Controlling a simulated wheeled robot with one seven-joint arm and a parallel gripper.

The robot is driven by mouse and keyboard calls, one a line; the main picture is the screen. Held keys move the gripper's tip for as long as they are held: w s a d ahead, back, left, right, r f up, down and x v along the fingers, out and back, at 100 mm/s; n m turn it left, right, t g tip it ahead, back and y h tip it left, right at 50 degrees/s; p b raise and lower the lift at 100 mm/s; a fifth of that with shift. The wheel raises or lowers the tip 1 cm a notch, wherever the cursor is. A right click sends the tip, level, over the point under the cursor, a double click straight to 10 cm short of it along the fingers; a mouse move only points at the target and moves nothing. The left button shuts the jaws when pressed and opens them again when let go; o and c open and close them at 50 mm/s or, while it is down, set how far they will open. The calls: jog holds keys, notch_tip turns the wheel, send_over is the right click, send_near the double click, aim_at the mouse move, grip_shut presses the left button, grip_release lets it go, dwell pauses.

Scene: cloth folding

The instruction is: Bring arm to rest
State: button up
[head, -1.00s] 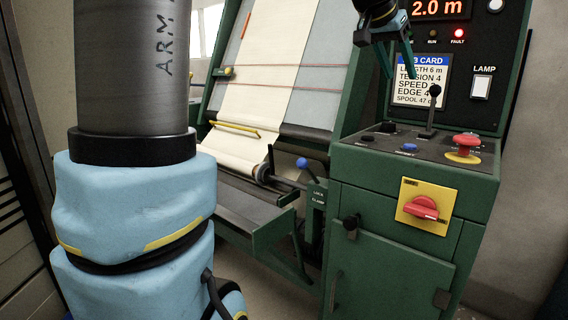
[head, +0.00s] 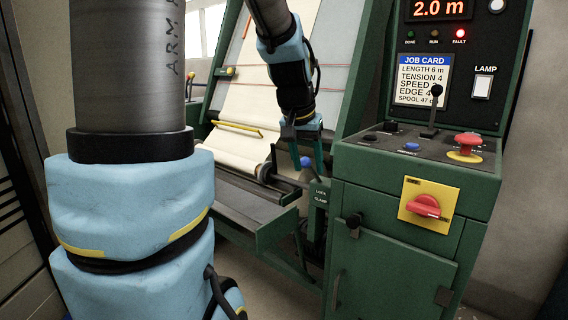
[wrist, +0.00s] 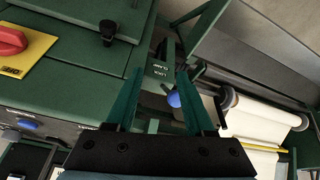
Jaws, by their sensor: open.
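My gripper (head: 309,160) is open and points down in the head view, in front of the cloth machine and left of the green control cabinet. Its two green fingers also show in the wrist view (wrist: 166,100), apart with nothing held. A blue ball-topped lever (head: 307,162) by the lock/clamp plate (head: 320,192) shows between or just behind the fingertips. In the wrist view the blue ball (wrist: 174,99) lies between the fingers, nearer the right one. I cannot tell whether they touch it. Cream cloth (head: 235,143) runs down the sloped frame onto a roll.
The green cabinet (head: 385,245) stands close on the right, with a red rotary switch (head: 424,206), a red mushroom button (head: 467,141) and a black lever (head: 433,108). The display (head: 440,9) reads 2.0 m and the red fault lamp (head: 460,33) is lit. A metal tray (head: 235,190) juts out below the cloth.

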jog(key=s+a+f+n+g+y, duration=0.2)
jog(key=s+a+f+n, duration=0.1)
jog(key=s+a+f, duration=0.9)
notch_tip(320, 180, up, 12)
jog(key=p, duration=1.2)
jog(key=shift+w+r, duration=0.2)
jog(key=shift+w, duration=0.15)
